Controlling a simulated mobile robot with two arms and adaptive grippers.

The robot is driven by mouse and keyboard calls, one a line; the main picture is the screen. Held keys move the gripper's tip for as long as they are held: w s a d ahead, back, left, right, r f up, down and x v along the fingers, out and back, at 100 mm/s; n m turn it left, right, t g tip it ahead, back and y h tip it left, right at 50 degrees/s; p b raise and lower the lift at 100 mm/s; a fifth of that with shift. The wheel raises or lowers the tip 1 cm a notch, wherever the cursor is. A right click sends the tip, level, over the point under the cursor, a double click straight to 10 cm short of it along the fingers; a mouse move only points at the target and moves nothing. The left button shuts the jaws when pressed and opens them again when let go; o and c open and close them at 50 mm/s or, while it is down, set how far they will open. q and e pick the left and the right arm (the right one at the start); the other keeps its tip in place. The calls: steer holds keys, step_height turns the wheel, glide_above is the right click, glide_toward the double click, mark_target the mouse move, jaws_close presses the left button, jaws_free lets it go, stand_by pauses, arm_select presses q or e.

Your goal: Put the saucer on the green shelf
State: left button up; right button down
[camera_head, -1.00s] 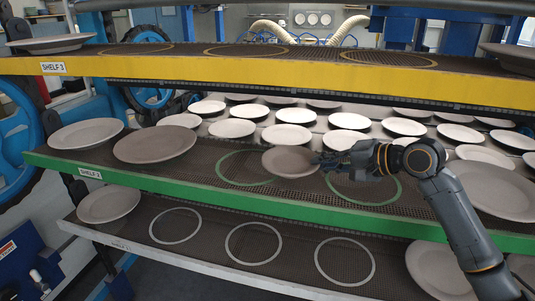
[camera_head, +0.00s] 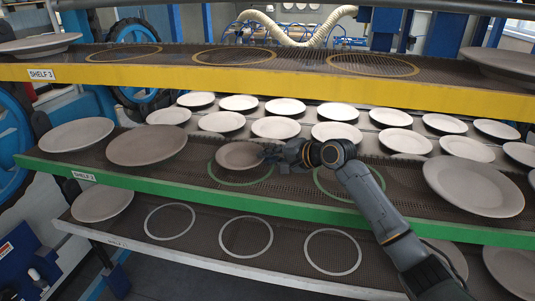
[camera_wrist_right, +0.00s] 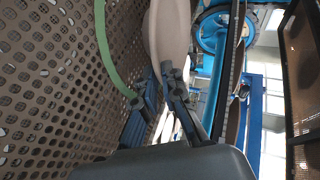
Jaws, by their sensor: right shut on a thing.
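The saucer (camera_head: 238,156) is small and brown-grey. In the head view it is over the left green ring (camera_head: 222,179) on the green shelf (camera_head: 300,207). My right gripper (camera_head: 270,153) is shut on the saucer's right rim. In the right wrist view the saucer (camera_wrist_right: 168,30) shows edge-on past the gripper fingers (camera_wrist_right: 160,88), close to the perforated shelf surface (camera_wrist_right: 50,80). I cannot tell whether the saucer touches the shelf. My left gripper is not in view.
A large brown plate (camera_head: 146,145) lies left of the saucer, and a big pale plate (camera_head: 473,187) lies at the right. A second green ring (camera_head: 322,188) is empty beneath my right arm. The yellow shelf (camera_head: 290,85) is above; several plates stand behind.

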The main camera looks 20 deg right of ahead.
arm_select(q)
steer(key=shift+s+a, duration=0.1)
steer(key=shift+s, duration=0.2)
arm_select(e)
steer(key=c, duration=1.9)
jaws_free()
steer(key=shift+f, duration=0.15)
steer(key=o, duration=0.4)
steer(key=shift+o, duration=0.2)
steer(key=b+v, duration=0.2)
steer(key=v, duration=0.9)
steer(key=shift+b, duration=0.35)
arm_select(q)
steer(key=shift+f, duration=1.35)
arm_select(e)
steer(key=shift+s+d+r, duration=0.25)
steer(key=shift+s+r, duration=0.15)
